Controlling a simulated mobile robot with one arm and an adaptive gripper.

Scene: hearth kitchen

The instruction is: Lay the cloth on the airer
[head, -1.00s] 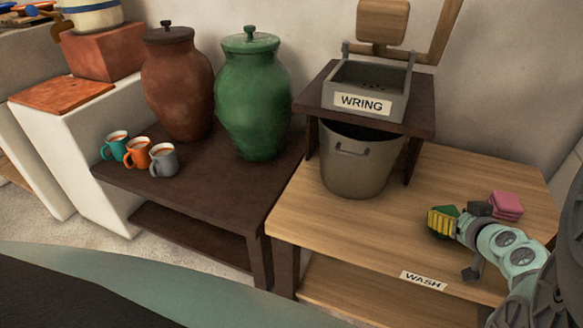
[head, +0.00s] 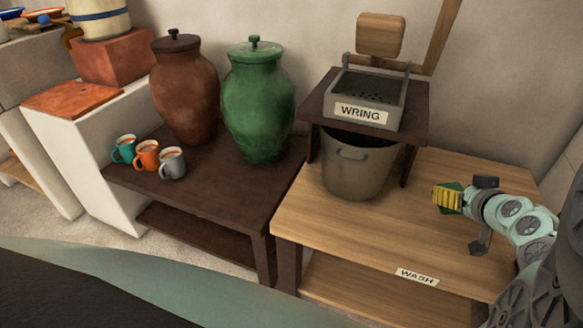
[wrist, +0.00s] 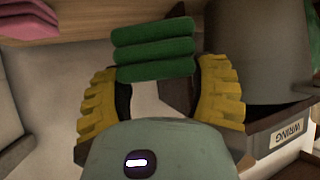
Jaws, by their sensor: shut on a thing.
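My gripper (head: 447,199) is shut on a folded green cloth (wrist: 155,50), held above the wooden wash table (head: 345,235). In the wrist view the cloth shows as stacked green folds between the yellow fingers of my gripper (wrist: 160,74). In the head view only dark green bits of the cloth (head: 455,186) show around the fingers. No airer is in view.
A folded pink cloth (wrist: 30,18) lies on wood in the wrist view. A metal bucket (head: 358,170) stands under the WRING box (head: 365,98). Left are a green jar (head: 257,105), a brown jar (head: 185,90) and three mugs (head: 147,155). The wash table's front is clear.

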